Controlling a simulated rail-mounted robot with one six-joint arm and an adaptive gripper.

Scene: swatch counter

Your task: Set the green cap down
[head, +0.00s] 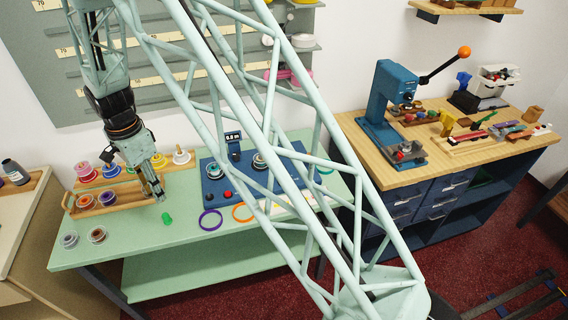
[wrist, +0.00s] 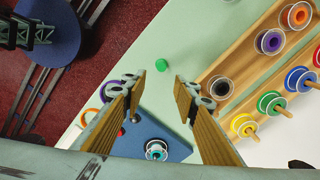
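The green cap (head: 167,218) lies on the pale green counter (head: 125,250), just in front of the wooden rack. It also shows in the wrist view (wrist: 162,65), lying between the lines of my two fingers but beyond their tips. My gripper (head: 159,196) is above the counter, a little up and left of the cap in the head view. In the wrist view my gripper (wrist: 156,82) has its fingers wide apart with nothing between them. The cap appears apart from both fingers.
A wooden rack (head: 168,189) with several coloured spools stands behind the cap. A blue board (head: 237,191) is to the right. A purple ring (head: 201,222) and an orange ring (head: 233,214) lie on the counter. Two loose spools (head: 97,235) stand left. Counter around the cap is clear.

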